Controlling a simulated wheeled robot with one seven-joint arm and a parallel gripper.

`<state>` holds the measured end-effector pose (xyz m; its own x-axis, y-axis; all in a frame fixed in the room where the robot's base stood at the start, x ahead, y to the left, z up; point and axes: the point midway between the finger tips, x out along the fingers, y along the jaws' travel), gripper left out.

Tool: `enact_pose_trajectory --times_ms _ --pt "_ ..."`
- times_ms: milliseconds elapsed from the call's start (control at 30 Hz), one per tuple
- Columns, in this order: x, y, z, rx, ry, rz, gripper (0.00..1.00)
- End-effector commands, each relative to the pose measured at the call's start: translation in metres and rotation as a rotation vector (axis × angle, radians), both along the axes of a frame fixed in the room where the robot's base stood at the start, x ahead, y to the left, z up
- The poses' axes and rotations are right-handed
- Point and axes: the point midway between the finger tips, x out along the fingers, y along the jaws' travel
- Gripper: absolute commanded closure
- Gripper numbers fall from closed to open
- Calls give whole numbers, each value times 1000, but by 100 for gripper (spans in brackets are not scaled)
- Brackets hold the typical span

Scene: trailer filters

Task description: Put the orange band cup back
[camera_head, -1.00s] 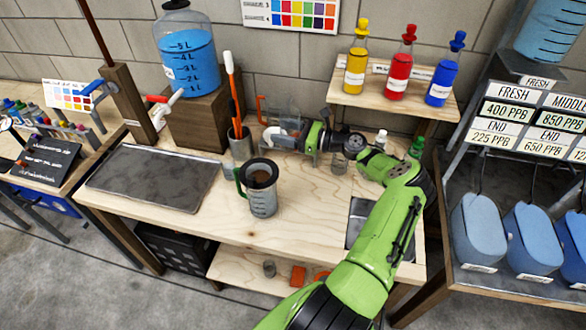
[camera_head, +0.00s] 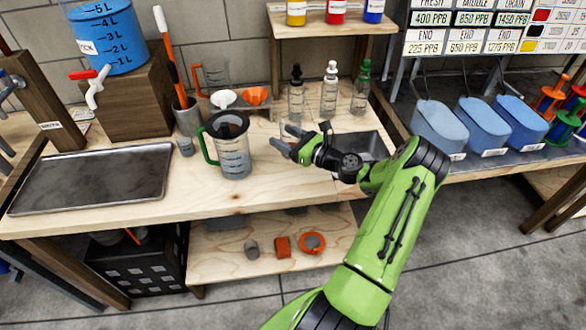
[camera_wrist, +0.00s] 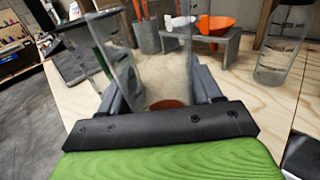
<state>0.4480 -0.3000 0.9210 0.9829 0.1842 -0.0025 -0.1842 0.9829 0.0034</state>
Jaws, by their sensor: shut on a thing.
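My gripper (camera_head: 286,138) is over the bench, just right of the measuring pitcher. In the wrist view, my gripper (camera_wrist: 158,88) is shut on a clear cup (camera_wrist: 160,72) between its fingers, with a reddish-orange patch showing low on it. I take this for the orange band cup; in the head view my fingers mostly hide it, and I cannot tell whether it touches the bench. The pitcher (camera_head: 233,157) has a green handle and a dark funnel-like top. It also shows close to the left finger in the wrist view (camera_wrist: 90,60).
A low grey stand (camera_head: 240,108) with white and orange funnels is behind my gripper. Several dropper bottles (camera_head: 329,92) stand at back right. A small grey cup (camera_head: 185,146) is left of the pitcher. A metal tray (camera_head: 95,178) lies left. The bench front (camera_head: 200,195) is clear.

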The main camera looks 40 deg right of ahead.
Motion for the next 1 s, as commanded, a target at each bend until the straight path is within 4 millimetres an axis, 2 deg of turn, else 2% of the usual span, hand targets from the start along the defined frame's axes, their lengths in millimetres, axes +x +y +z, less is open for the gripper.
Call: enact_pose_trajectory --times_ms 33,167,333,667,700,867,1000 --pt "0 0 -14 0 0 0 76" --pt "0 0 -29 0 -1 1 76" --pt "0 0 -59 1 -1 2 76" --pt "0 0 -62 -2 -1 1 76" --pt "0 0 -63 -2 -1 1 35" --pt "0 0 -62 -2 -1 1 11" --pt "0 0 -62 -2 -1 1 11"
